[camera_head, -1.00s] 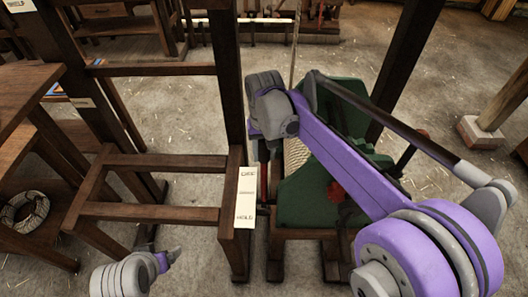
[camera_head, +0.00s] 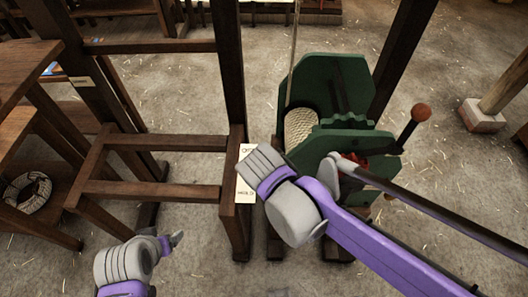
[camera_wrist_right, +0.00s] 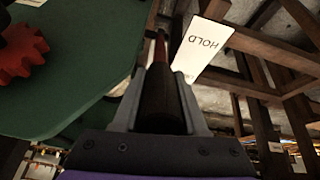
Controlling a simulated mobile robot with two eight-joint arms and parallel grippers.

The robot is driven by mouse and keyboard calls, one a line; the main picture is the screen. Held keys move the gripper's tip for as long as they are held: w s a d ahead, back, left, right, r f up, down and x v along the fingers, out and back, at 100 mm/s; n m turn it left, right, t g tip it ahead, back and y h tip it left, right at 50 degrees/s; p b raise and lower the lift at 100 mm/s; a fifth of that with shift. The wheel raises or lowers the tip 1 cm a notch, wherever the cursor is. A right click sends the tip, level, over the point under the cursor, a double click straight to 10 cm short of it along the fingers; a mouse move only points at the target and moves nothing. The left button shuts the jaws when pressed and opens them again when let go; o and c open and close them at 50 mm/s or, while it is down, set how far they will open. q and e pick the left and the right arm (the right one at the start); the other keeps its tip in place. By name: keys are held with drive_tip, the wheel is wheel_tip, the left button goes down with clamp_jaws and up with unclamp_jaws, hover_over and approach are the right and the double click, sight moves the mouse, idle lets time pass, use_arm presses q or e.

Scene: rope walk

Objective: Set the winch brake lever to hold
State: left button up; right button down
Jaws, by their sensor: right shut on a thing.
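The brake lever shows in the right wrist view as a dark grip (camera_wrist_right: 160,103) with a reddish rod (camera_wrist_right: 161,46) beyond it. My right gripper (camera_wrist_right: 163,78) is shut on the dark grip. That wrist also hides the lever and right fingertips there. The green winch (camera_head: 345,85) with its rope drum (camera_head: 301,126) stands to the right. My left gripper (camera_head: 174,241) is low at left, apart from everything; its jaw opening is unclear.
A crank with an orange knob (camera_head: 421,112) sticks out right of the winch. A red gear (camera_wrist_right: 20,52) is by the green cheek in the wrist view. A wooden frame (camera_head: 150,190) and a shelf with a rope coil (camera_head: 27,191) stand left.

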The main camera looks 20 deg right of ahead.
use_arm(q)
drive_tip(key=shift+s+d+f+b, duration=0.1)
drive_tip(key=shift+s+f+b, duration=0.1)
drive_tip(key=shift+f+b, duration=0.25)
drive_tip(key=shift+s+f+b, duration=0.15)
drive_tip(key=shift+f+b, duration=0.05)
drive_tip(key=shift+f, duration=0.35)
use_arm(e)
drive_tip(key=s+a+f+t, duration=0.1)
drive_tip(key=s+f+t, duration=0.1)
drive_tip(key=s+f, duration=0.2)
drive_tip(key=shift+s+a+t+h, duration=0.2)
drive_tip(key=shift+s+t+h, duration=0.15)
drive_tip(key=shift+s, duration=0.45)
drive_tip(key=shift+c, duration=2.2)
unclamp_jaws()
drive_tip(key=shift+s+a, duration=0.1)
use_arm(q)
drive_tip(key=shift+s, duration=0.1)
drive_tip(key=shift+w+r+p, duration=0.25)
drive_tip(key=shift+r+p, duration=0.15)
drive_tip(key=shift+r, duration=0.15)
drive_tip(key=shift+w+r+p, duration=0.2)
drive_tip(key=shift+r+p, duration=0.15)
drive_tip(key=shift+r, duration=0.2)
use_arm(e)
drive_tip(key=v, duration=1)
drive_tip(key=shift+s+r, duration=0.2)
drive_tip(key=shift+r, duration=0.15)
